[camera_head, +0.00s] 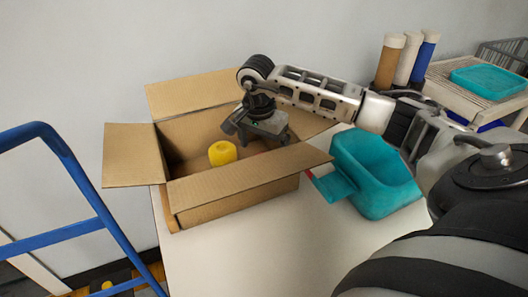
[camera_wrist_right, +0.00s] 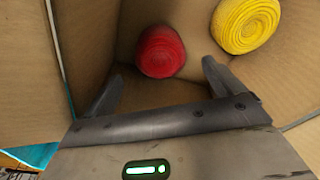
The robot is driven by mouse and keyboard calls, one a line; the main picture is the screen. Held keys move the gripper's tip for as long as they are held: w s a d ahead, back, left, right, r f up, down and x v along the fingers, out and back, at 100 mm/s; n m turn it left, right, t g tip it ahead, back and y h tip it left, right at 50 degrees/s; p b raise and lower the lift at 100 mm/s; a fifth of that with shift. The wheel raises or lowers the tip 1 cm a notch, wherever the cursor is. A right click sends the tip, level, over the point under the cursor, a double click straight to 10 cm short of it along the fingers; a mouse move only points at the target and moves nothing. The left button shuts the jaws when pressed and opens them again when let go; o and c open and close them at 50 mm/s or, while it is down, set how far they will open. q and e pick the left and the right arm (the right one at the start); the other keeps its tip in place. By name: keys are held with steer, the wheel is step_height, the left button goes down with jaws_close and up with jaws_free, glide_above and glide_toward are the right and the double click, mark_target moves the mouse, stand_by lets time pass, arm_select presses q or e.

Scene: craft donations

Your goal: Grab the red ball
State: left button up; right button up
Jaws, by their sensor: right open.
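The red ball (camera_wrist_right: 160,52) is round with a ridged surface and lies inside the open cardboard box (camera_head: 235,190). In the head view it is almost wholly hidden behind my right gripper and the box's front flap. My right gripper (camera_head: 256,138) points down into the box. In the right wrist view its two fingers (camera_wrist_right: 160,80) are spread, with nothing between them, and the red ball shows just beyond and between the fingertips, apart from them as far as I can tell. My left gripper is not in view.
A yellow object (camera_head: 222,153) is in the box, to the right of the red ball in the wrist view (camera_wrist_right: 245,25). Box walls and raised flaps surround the gripper. A teal bin (camera_head: 375,180) stands right of the box. A blue metal frame (camera_head: 75,175) is at the left.

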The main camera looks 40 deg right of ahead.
steer(key=f, duration=0.7)
steer(key=shift+w+d+f, duration=0.1)
steer(key=shift+w+d, duration=0.1)
steer(key=shift+d, duration=0.2)
steer(key=c, duration=1)
